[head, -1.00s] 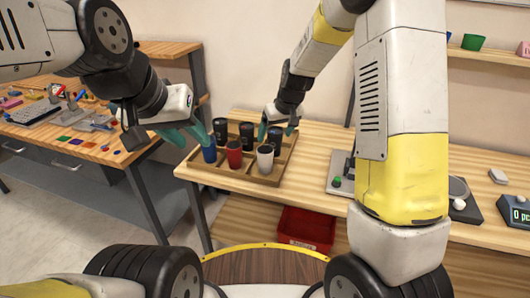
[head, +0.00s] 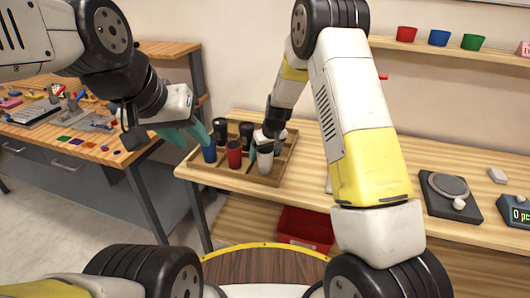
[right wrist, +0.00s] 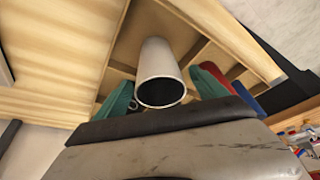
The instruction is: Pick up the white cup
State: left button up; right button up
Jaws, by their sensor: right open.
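The white cup (head: 265,161) stands in the front right part of the wooden divided tray (head: 276,178). In the right wrist view the white cup (right wrist: 158,72) lies between the two teal fingers of my right gripper (right wrist: 160,92), with gaps on both sides. My right gripper (head: 267,151) is open around the cup, partly hiding its top in the head view. My left gripper (head: 190,134) hangs left of the tray near the blue cup (head: 209,153); its teal fingers look apart, with nothing seen between them.
A red cup (head: 234,154) stands just left of the white cup, and dark cups (head: 220,130) stand behind. A red bin (head: 305,228) sits below the table. A scale (head: 450,191) is at the right.

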jog(key=c, duration=0.9)
jog(key=shift+r, duration=0.1)
